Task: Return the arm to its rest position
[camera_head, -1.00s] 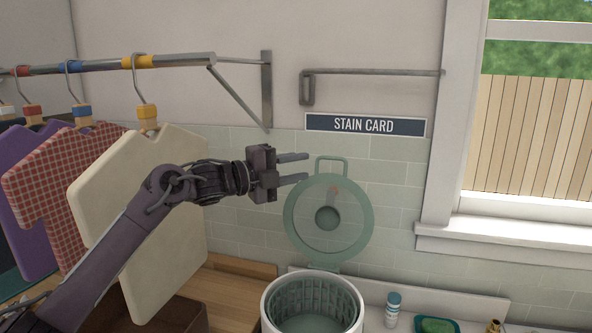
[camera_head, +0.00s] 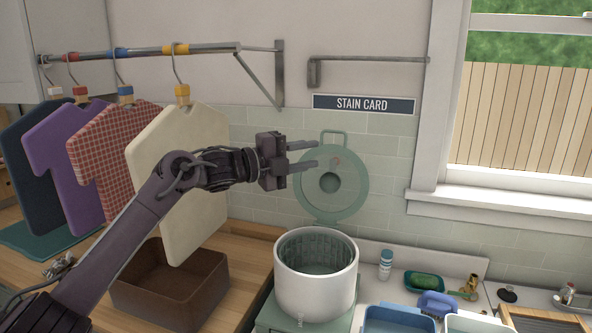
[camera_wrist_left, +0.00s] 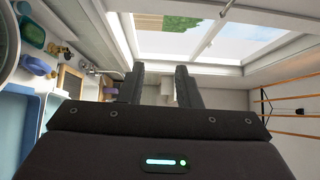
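My left gripper (camera_head: 318,156) is raised in front of the tiled wall, at the height of the open washer lid. Its two fingers point right and stand apart, with nothing between them. In the left wrist view the same fingers (camera_wrist_left: 168,88) are spread and empty, with the window beyond. The left arm crosses in front of the cream shirt (camera_head: 205,222). My right gripper is not in view.
A white tub (camera_head: 343,285) stands below with its green lid (camera_head: 352,200) raised behind it. Hanging shirts (camera_head: 75,165) are at left above a brown basket (camera_head: 150,292). A bottle (camera_head: 385,264), green soap dish (camera_head: 425,282) and blue basin (camera_head: 400,320) sit at right.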

